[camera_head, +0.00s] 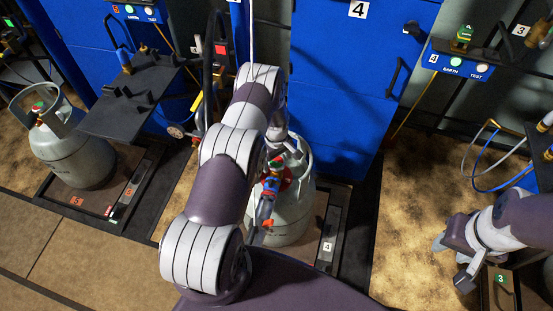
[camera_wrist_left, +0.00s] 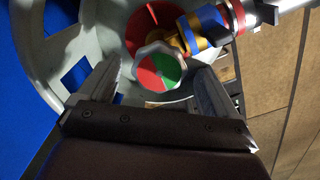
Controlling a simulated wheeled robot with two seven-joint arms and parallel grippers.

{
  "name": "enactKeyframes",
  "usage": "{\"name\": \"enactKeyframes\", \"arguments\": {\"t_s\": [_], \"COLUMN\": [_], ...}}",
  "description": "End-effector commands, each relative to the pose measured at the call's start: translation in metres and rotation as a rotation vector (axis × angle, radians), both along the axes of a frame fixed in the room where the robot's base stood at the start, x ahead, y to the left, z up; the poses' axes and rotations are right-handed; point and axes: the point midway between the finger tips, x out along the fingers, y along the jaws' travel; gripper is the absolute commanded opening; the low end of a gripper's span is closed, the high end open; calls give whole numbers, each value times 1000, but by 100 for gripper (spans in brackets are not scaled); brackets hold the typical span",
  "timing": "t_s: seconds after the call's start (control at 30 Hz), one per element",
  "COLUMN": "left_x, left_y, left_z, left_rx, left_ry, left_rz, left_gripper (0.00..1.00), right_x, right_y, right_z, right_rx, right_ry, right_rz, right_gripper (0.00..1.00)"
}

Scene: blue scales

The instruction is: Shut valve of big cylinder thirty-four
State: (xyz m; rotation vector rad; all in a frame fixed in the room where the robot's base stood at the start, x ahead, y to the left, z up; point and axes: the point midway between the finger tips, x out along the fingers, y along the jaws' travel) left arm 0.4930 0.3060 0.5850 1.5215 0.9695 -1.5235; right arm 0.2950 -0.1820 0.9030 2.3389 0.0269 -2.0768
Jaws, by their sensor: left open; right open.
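The grey big cylinder (camera_head: 292,215) stands upright on the scale marked 4, partly hidden behind my left arm; its number cannot be read. Its valve knob (camera_head: 276,162) is small in the head view. In the left wrist view the knob (camera_wrist_left: 158,68) is a grey-rimmed disc with red and green sectors, in front of a red disc, with a brass, blue and red fitting beside it. My left gripper (camera_head: 282,146) is above the knob, its fingers (camera_wrist_left: 156,80) open on both sides of it, with visible gaps. My right gripper (camera_head: 455,262) is open and empty, away at the right.
Another grey cylinder (camera_head: 80,150) stands on a scale at the left. A black shelf (camera_head: 130,95) with fittings is beside it. A blue cabinet (camera_head: 340,85) marked 4 stands behind. Hoses (camera_head: 490,160) hang at the right. Brown floor (camera_head: 405,225) is clear between cylinder and right gripper.

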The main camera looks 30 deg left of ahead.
Motion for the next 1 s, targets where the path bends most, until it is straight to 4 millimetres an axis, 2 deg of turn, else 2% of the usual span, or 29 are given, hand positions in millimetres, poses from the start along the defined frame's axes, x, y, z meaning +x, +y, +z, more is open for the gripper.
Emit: {"name": "enactKeyframes", "arguments": {"t_s": [0.27, 0.43, 0.47, 0.77, 1.0], "left_x": [0, 0, 0, 1, 0], "left_y": [0, 0, 0, 0, 0], "left_z": [-2, -2, -2, -2, -4], "left_rx": [0, 0, 0, 0, 0], "left_ry": [-1, -1, -1, -1, 0], "left_rz": [-1, -1, -1, -30, -160], "left_gripper": [92, 40, 36, 36, 36], "right_x": [0, 0, 0, 0, 0], "right_y": [0, 0, 0, 0, 0], "right_z": [0, 0, 0, -2, -10], "right_rx": [0, 0, 0, 0, 0], "right_ry": [0, 0, 0, 0, 0], "right_rz": [0, 0, 0, 0, 0], "right_gripper": [43, 43, 43, 43, 43]}}
